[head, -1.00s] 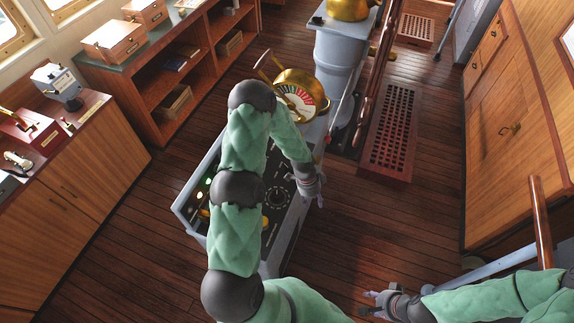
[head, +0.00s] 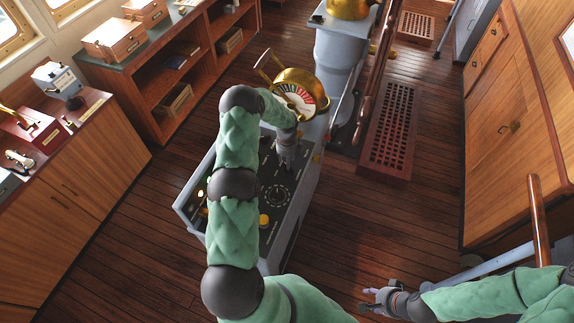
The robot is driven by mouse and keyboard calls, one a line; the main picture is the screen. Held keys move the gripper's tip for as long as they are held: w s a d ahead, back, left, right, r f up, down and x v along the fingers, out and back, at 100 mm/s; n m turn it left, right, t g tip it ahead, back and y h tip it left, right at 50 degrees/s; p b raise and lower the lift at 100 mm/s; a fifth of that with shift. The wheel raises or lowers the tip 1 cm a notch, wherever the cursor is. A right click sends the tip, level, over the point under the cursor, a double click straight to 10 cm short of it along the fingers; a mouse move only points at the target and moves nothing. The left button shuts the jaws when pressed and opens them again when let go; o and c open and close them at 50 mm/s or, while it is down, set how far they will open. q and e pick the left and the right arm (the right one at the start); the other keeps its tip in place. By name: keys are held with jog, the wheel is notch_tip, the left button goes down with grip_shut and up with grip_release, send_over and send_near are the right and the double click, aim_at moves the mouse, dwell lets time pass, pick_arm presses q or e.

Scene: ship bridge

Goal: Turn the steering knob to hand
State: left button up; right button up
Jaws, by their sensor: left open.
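The grey control console (head: 187,206) stands in the middle, with a dark sloping panel. A dark round knob (head: 277,196) with a ring of pale marks sits on the panel; its lettering and setting are too small to read. My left gripper (head: 285,168) is open over the panel, pointing down, just beyond the knob in the picture. I cannot tell whether it touches the panel. My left arm hides part of the panel's left side. My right gripper (head: 368,299) is open and empty, low over the floor at the lower right, well away from the console.
A brass telegraph dial (head: 296,92) stands at the console's far end, close to my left wrist. A yellow button (head: 264,221) sits near the knob. A wooden grating (head: 391,130) and handrail lie to the right.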

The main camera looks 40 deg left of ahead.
pick_arm(q)
jog(key=shift+f+p, duration=0.3)
jog(key=shift+f, duration=2)
grip_shut()
